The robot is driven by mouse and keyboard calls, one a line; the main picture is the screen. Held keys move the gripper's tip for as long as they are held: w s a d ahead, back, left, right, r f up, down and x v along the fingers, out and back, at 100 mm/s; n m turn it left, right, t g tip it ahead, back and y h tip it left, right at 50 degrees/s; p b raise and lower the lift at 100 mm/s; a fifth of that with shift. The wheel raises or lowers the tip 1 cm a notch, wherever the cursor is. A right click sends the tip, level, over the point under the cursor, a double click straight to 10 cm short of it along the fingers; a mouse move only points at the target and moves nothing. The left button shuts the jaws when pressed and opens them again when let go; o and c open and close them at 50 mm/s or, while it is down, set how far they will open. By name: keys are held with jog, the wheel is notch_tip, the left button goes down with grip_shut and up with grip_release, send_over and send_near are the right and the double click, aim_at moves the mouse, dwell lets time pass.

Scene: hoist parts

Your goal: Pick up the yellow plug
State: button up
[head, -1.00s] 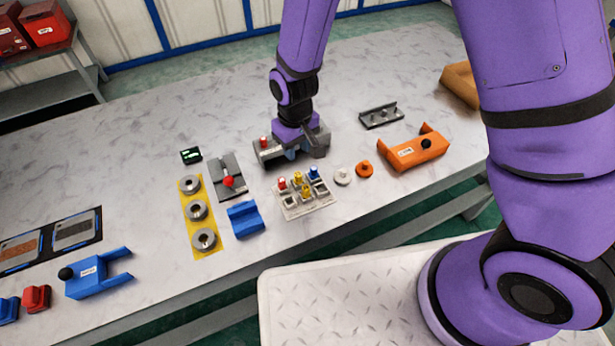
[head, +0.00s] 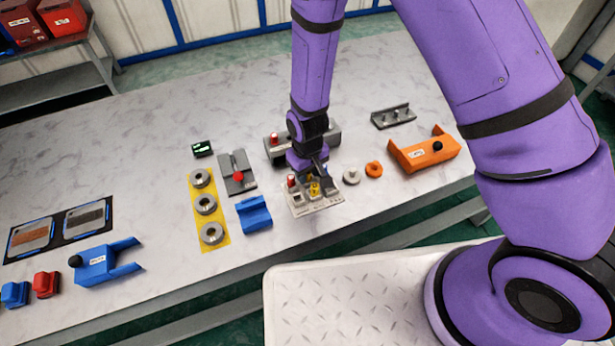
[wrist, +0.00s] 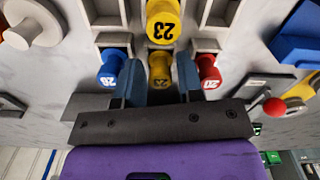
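Two yellow plugs marked 23 show in the wrist view: one (wrist: 163,22) at the top centre, and one (wrist: 160,70) lower down between my fingers. A yellow plug (head: 315,189) shows in the head view in the pale socket tray (head: 322,207). My gripper (wrist: 160,80) is open, with a finger on either side of the lower yellow plug and small gaps beside it. In the head view, my gripper (head: 317,176) is over the tray and partly hides its plugs.
A blue plug (wrist: 112,68) and a red plug (wrist: 208,71) stand close outside my fingers. A blue block (head: 254,214) lies left. A grey block (head: 275,155) stands behind.

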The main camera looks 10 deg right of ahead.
jog(key=shift+c, duration=0.2)
grip_shut()
